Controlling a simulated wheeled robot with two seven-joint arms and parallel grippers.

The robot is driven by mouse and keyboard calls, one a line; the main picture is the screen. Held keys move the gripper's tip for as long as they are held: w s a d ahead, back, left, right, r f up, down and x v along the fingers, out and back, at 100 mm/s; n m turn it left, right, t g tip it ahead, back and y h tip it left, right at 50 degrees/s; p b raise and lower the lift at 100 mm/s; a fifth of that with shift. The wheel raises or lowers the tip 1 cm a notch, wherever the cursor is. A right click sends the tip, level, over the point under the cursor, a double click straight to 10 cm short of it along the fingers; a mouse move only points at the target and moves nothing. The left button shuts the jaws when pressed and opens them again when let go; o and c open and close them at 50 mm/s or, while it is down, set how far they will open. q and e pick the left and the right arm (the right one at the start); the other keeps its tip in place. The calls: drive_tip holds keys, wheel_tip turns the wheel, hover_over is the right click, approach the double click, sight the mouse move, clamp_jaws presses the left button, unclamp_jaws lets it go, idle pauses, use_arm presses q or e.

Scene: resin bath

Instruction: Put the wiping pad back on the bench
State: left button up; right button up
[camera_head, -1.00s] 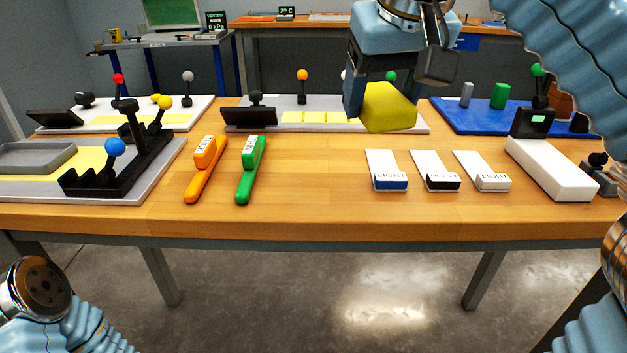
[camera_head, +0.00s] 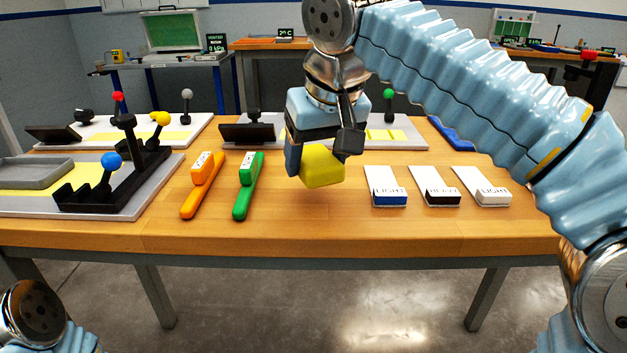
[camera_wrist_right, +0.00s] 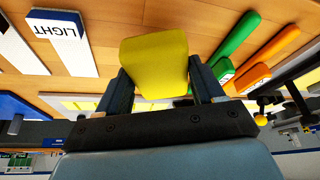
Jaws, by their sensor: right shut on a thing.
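The yellow wiping pad (camera_head: 322,168) is held between the fingers of my right gripper (camera_head: 322,160), which is shut on it. The pad hangs above the wooden bench (camera_head: 310,225), between the green-handled tool and the light cards. In the right wrist view the pad (camera_wrist_right: 155,62) sits between both fingers of the gripper (camera_wrist_right: 160,88), with bench wood behind it. I cannot tell the exact gap between pad and bench. My left gripper is not in view; only part of my left arm shows at the lower left.
A green brush-like tool (camera_head: 248,185) and an orange one (camera_head: 203,185) lie left of the pad. Bare wood lies in front of the pad.

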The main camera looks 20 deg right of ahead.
sight(313, 198)
drive_tip(key=x, duration=0.2)
drive_tip(key=b+x, duration=0.1)
drive_tip(key=x, duration=0.2)
drive_tip(key=shift+s, duration=0.25)
drive_tip(key=o, duration=0.9)
drive_tip(key=shift+f, duration=0.1)
drive_tip(key=shift+o, duration=0.2)
drive_tip(key=p+v, duration=0.3)
drive_tip(key=v, duration=0.8)
drive_tip(key=shift+s+r, duration=0.1)
drive_tip(key=shift+r, duration=0.15)
drive_tip(key=shift+s+r, duration=0.15)
drive_tip(key=shift+r, duration=0.15)
